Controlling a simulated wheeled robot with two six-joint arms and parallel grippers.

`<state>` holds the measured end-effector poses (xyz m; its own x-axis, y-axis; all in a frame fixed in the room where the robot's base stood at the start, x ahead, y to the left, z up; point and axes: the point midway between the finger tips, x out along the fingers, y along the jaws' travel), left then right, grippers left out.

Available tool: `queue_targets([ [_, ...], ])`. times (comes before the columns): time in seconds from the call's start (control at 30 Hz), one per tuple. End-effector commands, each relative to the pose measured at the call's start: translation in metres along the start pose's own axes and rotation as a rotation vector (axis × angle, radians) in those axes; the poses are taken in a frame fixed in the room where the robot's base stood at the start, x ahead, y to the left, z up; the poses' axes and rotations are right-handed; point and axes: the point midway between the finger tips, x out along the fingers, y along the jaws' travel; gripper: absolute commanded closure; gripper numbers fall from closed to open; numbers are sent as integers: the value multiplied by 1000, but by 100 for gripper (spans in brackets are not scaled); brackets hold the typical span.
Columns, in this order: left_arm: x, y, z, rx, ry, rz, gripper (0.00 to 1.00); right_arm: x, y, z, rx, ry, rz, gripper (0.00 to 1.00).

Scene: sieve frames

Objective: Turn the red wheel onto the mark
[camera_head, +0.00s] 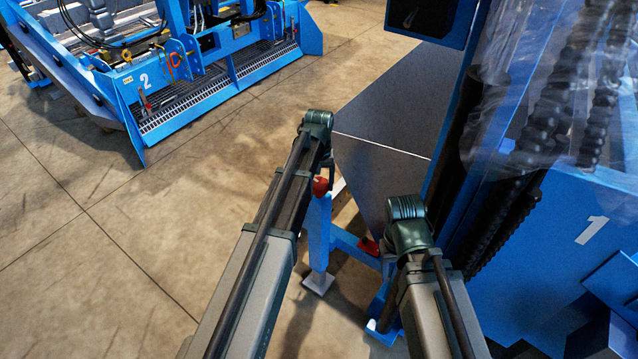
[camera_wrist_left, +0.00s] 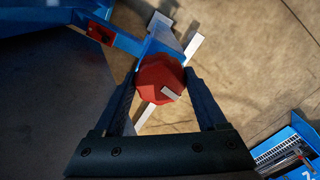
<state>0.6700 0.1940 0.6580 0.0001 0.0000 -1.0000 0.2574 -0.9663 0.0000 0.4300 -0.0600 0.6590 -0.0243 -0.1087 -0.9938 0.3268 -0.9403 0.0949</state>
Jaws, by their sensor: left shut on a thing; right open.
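The red wheel (camera_wrist_left: 158,76) is a faceted knob in the left wrist view, with a short white bar (camera_wrist_left: 171,94) on its face toward the lower right. It sits on a blue post (camera_head: 318,228) and shows as a small red cap (camera_head: 320,186) in the head view. My left gripper (camera_wrist_left: 160,80) is shut on the wheel, one dark finger on each side. Pale strips (camera_wrist_left: 158,24) show behind the wheel; I cannot tell whether one is the mark. My right gripper (camera_head: 407,232) is open, right of the post, its fingers mostly hidden by its wrist.
A second red part (camera_head: 368,246) sits on the blue frame right of the post. A dark panel (camera_head: 385,150) and the blue machine marked 1 (camera_head: 590,230) stand at the right. The blue machine marked 2 (camera_head: 190,100) is at the upper left. Concrete floor (camera_head: 130,240) is clear at left.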

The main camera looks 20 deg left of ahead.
Motion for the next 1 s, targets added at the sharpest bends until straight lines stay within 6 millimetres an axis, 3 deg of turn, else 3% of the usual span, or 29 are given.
queue_targets([
  [0.4,0,0,0,-159,0,0,82,0,0,0,0,0,0,50],
  [0.93,0,0,0,-177,0,0,82,0,0,0,0,0,0,50],
  [0.97,0,0,0,-177,0,0,23,0,0,0,0,0,0,50],
  [1.0,0,0,0,-177,0,0,15,0,0,0,0,0,0,50],
])
